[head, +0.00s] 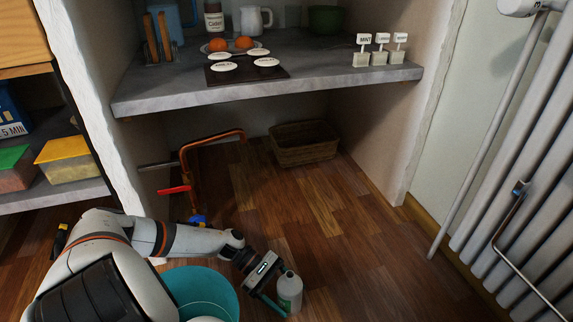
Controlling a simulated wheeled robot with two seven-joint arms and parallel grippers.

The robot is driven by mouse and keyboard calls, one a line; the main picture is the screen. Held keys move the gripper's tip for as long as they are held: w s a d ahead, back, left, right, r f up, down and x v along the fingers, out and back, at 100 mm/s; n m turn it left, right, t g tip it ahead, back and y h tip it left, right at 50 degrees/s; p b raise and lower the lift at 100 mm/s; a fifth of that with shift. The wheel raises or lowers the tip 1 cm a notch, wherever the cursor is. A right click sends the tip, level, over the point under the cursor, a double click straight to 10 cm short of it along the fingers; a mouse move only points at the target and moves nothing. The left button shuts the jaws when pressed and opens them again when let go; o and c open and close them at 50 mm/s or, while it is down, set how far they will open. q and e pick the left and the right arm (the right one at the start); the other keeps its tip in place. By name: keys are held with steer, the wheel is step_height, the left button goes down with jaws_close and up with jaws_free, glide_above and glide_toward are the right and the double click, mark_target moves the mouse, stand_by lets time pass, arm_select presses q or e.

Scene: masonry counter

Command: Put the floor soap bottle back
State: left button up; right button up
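The floor soap bottle (290,293) is a whitish, translucent bottle with a pale cap, standing upright near the bottom middle of the head view. A greenish label or content shows low on it. My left gripper (281,290) reaches in low from the left, its fingers spread to either side of the bottle. The near finger shows as a teal bar at the bottle's lower left; the far finger is mostly hidden behind the bottle. I cannot tell whether either finger touches it. My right gripper is not in view.
A teal bucket (205,289) stands just left of the bottle, beneath my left arm. An orange pipe (190,180) with red and blue valve handles rises behind. A wicker basket (304,143) sits under the stone counter (330,72). A radiator (525,190) lines the right; wooden floor between is clear.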

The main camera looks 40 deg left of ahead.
arm_select(q)
steer(key=shift+a+r, duration=0.3)
steer(key=shift+r, duration=0.05)
steer(key=p+v, duration=0.4)
steer(key=v, duration=0.7)
steer(key=shift+s+a+r+p, duration=0.1)
steer(key=shift+s+a+p, duration=0.05)
steer(key=shift+p, duration=0.25)
